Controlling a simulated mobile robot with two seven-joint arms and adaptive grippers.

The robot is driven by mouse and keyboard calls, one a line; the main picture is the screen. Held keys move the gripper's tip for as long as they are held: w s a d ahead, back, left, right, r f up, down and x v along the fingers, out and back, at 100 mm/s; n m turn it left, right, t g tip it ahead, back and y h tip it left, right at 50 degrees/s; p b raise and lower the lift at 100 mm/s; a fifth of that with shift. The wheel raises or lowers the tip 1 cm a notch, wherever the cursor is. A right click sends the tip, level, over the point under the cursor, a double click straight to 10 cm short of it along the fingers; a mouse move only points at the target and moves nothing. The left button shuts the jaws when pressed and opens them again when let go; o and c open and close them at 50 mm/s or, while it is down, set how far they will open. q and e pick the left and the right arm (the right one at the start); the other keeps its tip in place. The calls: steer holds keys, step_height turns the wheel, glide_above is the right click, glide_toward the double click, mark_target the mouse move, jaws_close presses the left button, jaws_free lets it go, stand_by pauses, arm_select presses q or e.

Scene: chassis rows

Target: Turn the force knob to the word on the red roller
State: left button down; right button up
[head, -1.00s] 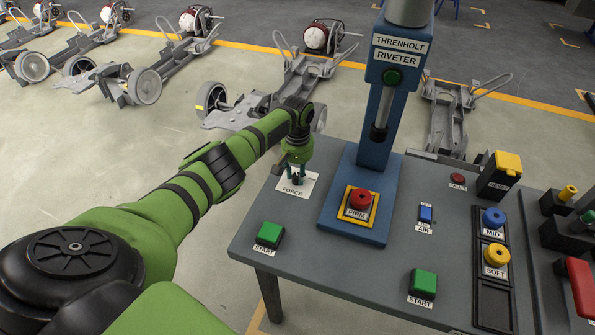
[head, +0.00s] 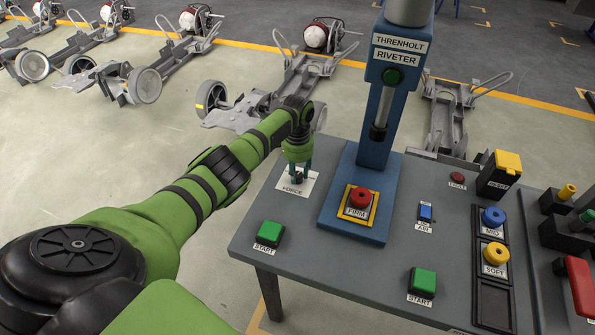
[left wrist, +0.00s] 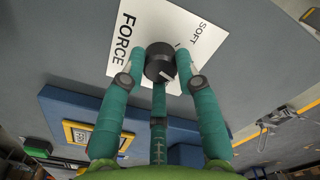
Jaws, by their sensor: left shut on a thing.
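The force knob (left wrist: 158,64) is a dark round knob on a white plate (left wrist: 150,20) marked FORCE, with the word SOFT in one corner. A pale mark shows on the knob's side; the other words are hidden. My left gripper (head: 297,175) has three teal fingers, which are shut around the knob in the left wrist view (left wrist: 158,75). The red roller (head: 360,199) sits in a yellow frame at the foot of the blue riveter, and its label reads FIRM. My right gripper is not in view.
The blue riveter column (head: 380,130) rises just right of the force plate. Green START buttons (head: 269,234) (head: 423,282), a blue air switch (head: 425,213) and blue MID and yellow SOFT rollers (head: 495,254) in a rack stand on the grey table (head: 325,270).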

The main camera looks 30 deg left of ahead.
mark_target(297, 174)
arm_select(q)
steer(key=m, duration=0.4)
steer(key=shift+s+f, duration=0.1)
steer(key=shift+m+b, duration=0.35)
steer(key=shift+m, duration=1.75)
steer(key=c, duration=0.9)
jaws_free()
steer(key=shift+r, duration=0.2)
step_height(297, 174, up, 12)
steer(key=shift+f, duration=0.2)
